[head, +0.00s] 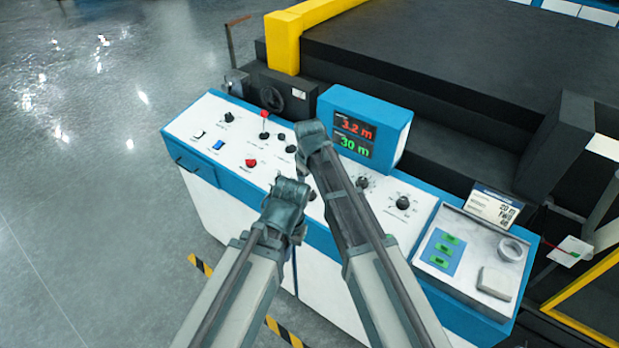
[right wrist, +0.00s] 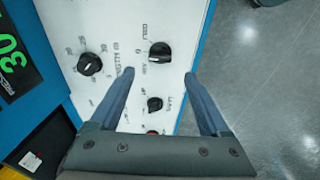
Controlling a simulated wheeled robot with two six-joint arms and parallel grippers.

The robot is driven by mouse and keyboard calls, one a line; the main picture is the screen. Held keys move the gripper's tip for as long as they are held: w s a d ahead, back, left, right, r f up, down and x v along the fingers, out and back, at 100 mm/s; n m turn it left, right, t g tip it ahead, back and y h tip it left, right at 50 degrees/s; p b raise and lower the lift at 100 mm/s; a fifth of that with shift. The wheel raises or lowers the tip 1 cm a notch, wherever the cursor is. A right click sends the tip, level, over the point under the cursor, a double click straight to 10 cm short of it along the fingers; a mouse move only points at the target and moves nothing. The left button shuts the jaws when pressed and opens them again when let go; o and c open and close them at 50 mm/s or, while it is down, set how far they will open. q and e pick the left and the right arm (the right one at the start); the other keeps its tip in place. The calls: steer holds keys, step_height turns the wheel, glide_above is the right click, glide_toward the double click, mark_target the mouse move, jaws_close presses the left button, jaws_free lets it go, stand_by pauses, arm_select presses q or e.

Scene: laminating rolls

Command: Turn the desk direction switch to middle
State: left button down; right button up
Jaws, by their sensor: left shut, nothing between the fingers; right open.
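The control desk (head: 232,150) has a sloped white panel with several black knobs. In the right wrist view, a black rotary knob (right wrist: 160,52) with a 0 and small rotated labels beside it lies just past my open right gripper (right wrist: 159,73). It sits roughly between the fingertips, with no clear contact. I cannot be sure that it is the direction switch, and its exact setting is unclear. In the head view, my left gripper (head: 286,194) is shut and empty over the desk's front edge. My right arm hides part of the panel there.
A second knob (right wrist: 155,103) and a numbered dial (right wrist: 90,64) are close to my right gripper. A red-topped lever (head: 264,115), a red button (head: 251,163) and a display (head: 353,134) stand on the desk. A tray (head: 436,276) is at its right end. Open floor lies left.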

steer(key=p+v, duration=0.6)
steer(key=v, duration=0.1)
steer(key=shift+r, duration=0.1)
steer(key=s+d+m+g, duration=0.2)
steer(key=s+d+m, duration=0.9)
steer(key=s+d, duration=0.65)
steer(key=s+a+f+n+h+b, duration=0.1)
steer(key=s+a+f+n+b, duration=0.2)
steer(key=s+a+f+b, duration=0.3)
steer(key=a+f+b, duration=0.4)
steer(key=a, duration=0.1)
steer(key=shift+a+f+n+g+b, duration=0.3)
steer(key=shift+f+n, duration=0.1)
